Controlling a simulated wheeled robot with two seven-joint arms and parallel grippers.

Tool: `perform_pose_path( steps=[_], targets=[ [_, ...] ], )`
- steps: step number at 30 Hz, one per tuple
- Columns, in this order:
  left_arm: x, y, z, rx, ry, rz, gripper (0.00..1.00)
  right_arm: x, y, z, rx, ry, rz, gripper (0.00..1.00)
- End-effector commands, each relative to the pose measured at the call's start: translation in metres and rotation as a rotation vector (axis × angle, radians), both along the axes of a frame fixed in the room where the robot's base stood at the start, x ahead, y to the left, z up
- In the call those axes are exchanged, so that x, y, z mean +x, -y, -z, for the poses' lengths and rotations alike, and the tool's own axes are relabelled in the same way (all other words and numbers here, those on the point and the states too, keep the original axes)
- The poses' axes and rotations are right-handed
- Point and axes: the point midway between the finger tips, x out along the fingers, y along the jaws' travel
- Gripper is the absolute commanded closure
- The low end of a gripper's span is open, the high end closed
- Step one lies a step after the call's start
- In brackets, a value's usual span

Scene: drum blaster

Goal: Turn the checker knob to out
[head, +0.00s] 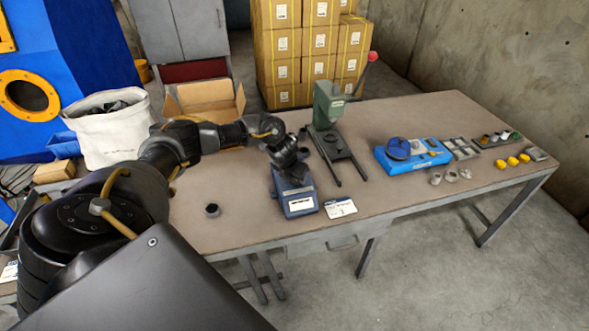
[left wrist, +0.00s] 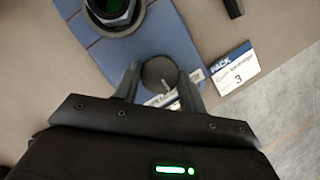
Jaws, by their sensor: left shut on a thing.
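The checker is a small blue device (head: 300,203) near the front edge of the table, left of the middle, with a white label on its front. In the left wrist view its blue body (left wrist: 100,58) carries a dark round socket with a hex-shaped rim (left wrist: 113,12). Its round dark knob (left wrist: 157,71) has a short pale pointer line. My left gripper (head: 292,178) is over the checker, shut on the knob, with one finger on each side of it in the left wrist view (left wrist: 160,88). The lettering around the knob is partly hidden by the fingers. My right gripper is not in view.
A card marked PACK 3 (head: 340,208) lies right of the checker. A green press (head: 328,105) with a red-tipped lever stands behind it. A small dark ring (head: 212,210) lies to the left. A blue fixture (head: 412,156) and several small parts are on the right.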

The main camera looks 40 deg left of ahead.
Motion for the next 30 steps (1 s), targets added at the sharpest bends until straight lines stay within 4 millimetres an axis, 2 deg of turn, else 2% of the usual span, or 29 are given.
perform_pose_path(
  steps=[13,14,18,26,30],
  targets=[
    [0.0018,-0.0012,-0.0019,0.0,0.006,-0.013,0.82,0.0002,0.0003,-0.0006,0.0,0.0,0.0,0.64],
    [0.0019,-0.0013,-0.002,0.0,0.006,-0.013,0.55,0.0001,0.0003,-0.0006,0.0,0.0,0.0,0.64],
    [0.0013,-0.001,-0.0014,0.001,0.004,-0.011,0.37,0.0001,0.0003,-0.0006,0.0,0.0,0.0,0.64],
    [0.0005,-0.0004,-0.0009,0.0,0.002,-0.009,0.37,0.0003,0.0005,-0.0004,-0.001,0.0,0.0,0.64],
    [-0.0022,0.0001,-0.0096,-0.001,0.003,-0.008,0.37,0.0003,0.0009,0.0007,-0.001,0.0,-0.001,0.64]
  ],
)
